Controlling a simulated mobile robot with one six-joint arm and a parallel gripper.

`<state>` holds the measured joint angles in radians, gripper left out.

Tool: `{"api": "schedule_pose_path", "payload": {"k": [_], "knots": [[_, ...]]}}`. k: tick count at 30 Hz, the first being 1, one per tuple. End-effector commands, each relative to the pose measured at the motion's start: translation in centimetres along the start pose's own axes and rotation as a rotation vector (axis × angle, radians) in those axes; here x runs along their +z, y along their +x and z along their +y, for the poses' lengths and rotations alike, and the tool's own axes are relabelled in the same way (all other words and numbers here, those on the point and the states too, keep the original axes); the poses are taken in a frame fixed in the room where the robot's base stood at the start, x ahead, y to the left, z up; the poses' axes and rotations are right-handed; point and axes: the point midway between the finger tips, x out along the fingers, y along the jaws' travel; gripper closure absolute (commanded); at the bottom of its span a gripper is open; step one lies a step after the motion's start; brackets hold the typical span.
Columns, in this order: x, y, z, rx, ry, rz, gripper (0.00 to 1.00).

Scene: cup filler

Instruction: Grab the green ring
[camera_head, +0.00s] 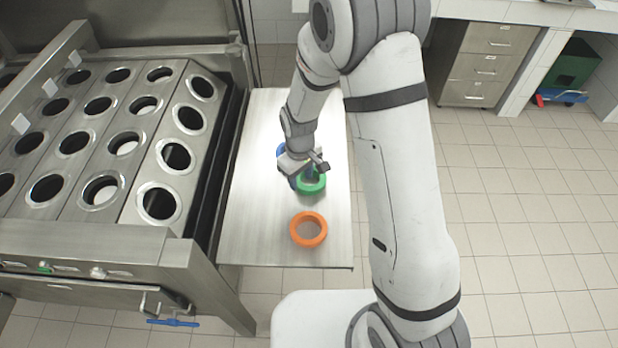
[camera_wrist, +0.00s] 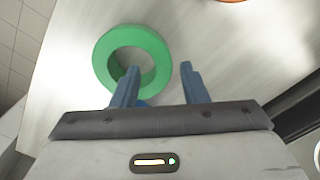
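The green ring (camera_head: 312,188) lies flat on the metal side table, partly hidden by my gripper (camera_head: 308,168) in the head view. In the wrist view the green ring (camera_wrist: 103,60) is left of centre. My gripper (camera_wrist: 160,68) is open with two blue fingers. The left finger overlaps the ring's hole and lower rim, and the right finger is just outside its right edge. The ring's right wall shows between the fingers. I cannot tell how high the fingertips are or whether they touch it.
An orange ring (camera_head: 308,243) lies nearer the front of the table (camera_head: 260,205). A blue thing (camera_head: 281,152), perhaps another ring, is mostly hidden behind my gripper. A metal rack with round holes (camera_head: 130,195) stands left of the table. The table's front left is clear.

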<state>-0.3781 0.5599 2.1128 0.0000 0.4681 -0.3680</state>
Motion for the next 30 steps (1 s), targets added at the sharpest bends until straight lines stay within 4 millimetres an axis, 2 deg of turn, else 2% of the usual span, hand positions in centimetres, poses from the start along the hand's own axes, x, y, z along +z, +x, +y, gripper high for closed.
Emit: {"api": "schedule_pose_path", "payload": {"k": [7, 17, 30], "knots": [[0.1, 3.0, -0.3, -0.001, -0.001, -0.003, 0.60], [0.0, 3.5, -0.3, 0.000, -0.001, 0.000, 0.61], [0.0, 3.5, -0.4, 0.000, -0.002, -0.001, 0.97]]}}
